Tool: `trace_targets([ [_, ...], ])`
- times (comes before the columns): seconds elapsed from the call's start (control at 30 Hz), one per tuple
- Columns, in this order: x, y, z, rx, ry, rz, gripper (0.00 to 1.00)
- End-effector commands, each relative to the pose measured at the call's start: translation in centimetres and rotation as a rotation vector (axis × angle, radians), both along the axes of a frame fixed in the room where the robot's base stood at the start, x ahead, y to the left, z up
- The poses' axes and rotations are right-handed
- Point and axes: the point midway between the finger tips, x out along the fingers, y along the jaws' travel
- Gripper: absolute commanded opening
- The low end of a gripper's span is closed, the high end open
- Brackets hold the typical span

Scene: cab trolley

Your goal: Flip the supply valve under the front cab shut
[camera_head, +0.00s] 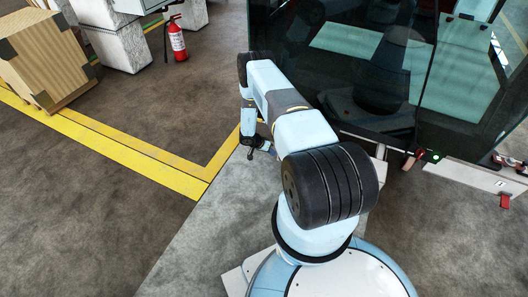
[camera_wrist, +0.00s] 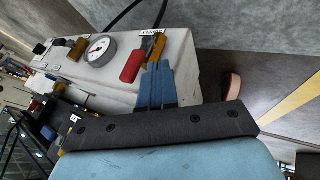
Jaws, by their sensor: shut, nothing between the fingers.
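My gripper (camera_wrist: 158,70) is shut and empty. Its blue fingertips appear close to the red and nearer yellow levers; contact is unclear. In the head view my gripper (camera_head: 254,149) is small, left of the dark-glazed front cab (camera_head: 390,75).
A red fire extinguisher (camera_head: 178,42) stands at the back, near a wooden crate (camera_head: 45,58). A yellow floor line (camera_head: 140,160) crosses open floor at left. A black cable (camera_wrist: 125,14) runs above the housing. Red parts (camera_head: 505,201) sit on the sill at right.

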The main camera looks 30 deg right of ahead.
Motion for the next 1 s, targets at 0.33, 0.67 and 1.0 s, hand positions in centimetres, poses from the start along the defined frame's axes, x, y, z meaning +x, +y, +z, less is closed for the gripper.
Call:
trace_targets([
  [0.33, -1.4, -1.0, 0.0, 0.001, 0.0, 0.0, 0.0],
  [0.67, -1.4, -0.4, 0.0, 0.002, -0.002, 0.0, 0.0],
  [1.0, -0.8, -1.6, 0.2, 0.037, -0.047, -0.005, 0.0],
])
